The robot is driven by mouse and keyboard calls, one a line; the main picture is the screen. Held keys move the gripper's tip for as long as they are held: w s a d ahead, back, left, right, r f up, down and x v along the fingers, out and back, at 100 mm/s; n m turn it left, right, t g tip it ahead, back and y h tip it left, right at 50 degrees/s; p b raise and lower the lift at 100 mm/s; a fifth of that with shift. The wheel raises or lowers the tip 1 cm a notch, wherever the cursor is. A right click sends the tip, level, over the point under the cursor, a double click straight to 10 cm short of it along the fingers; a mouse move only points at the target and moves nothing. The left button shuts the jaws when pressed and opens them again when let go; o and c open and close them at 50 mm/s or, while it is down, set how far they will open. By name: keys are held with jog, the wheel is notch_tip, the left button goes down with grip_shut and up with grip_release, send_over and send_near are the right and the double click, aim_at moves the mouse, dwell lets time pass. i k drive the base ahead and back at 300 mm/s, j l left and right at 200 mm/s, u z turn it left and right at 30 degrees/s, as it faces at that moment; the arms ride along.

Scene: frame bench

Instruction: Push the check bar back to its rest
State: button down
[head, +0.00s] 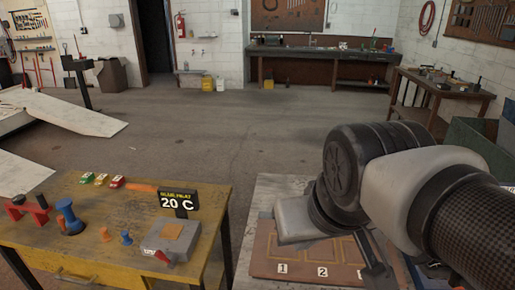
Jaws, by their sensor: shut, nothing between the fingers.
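My gripper (375,268) shows at the lower right, a dark narrow end pointing down over the brown board (268,264) on the right-hand bench. Its fingers look closed together, with nothing seen between them. The board carries white number labels 1 and 2, and a third label is partly covered by the gripper. I cannot make out the check bar for certain; my arm and gripper hide much of the board's right and back. Whether the gripper touches anything there cannot be told.
A yellow table (70,255) stands to the left, across a narrow gap. It holds a red rack (27,209), blue pieces (69,216), small toy cars, a grey box (168,242) and a sign (179,199) reading 20 C. Open floor lies beyond.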

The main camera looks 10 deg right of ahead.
aim_at(381, 239)
jog(key=z, duration=1.3)
jog(key=i+l+u, duration=0.25)
jog(key=k+l, duration=0.05)
jog(key=l, duration=0.05)
